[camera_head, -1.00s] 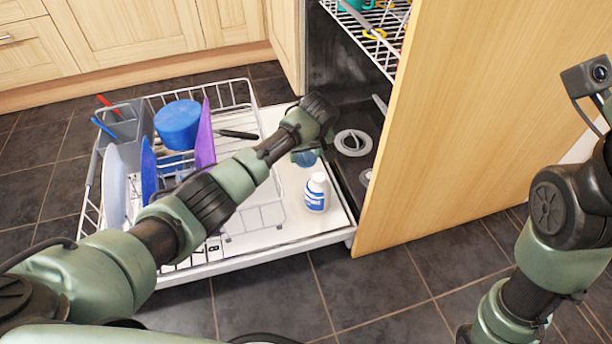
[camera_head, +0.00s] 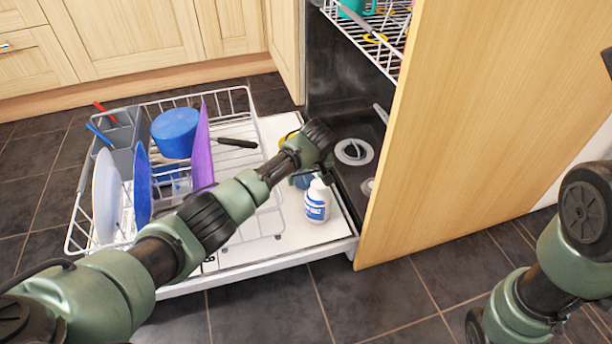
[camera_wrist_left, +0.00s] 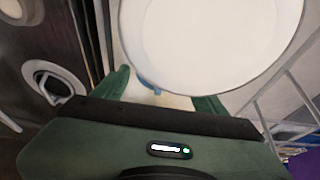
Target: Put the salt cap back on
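My left gripper (camera_head: 308,168) points down over the right part of the white open door, just behind a white bottle with a blue label (camera_head: 317,206). In the left wrist view its green fingers (camera_wrist_left: 163,95) stand apart, their tips partly hidden. A blue round thing, probably the salt cap (camera_head: 302,181), lies under the gripper; only a blue sliver (camera_wrist_left: 154,88) shows between the fingers. A large white disc, likely the bottle top (camera_wrist_left: 210,40), covers much of the wrist view. A pale ring (camera_head: 354,152) lies in the dark tub floor. My right gripper is out of view.
A wire rack (camera_head: 75,225) with plates, a blue bowl (camera_head: 175,132) and a purple board (camera_head: 202,150) stands left of the gripper. The wooden panel (camera_head: 470,110) stands close on the right. An upper rack (camera_head: 385,50) hangs above the tub.

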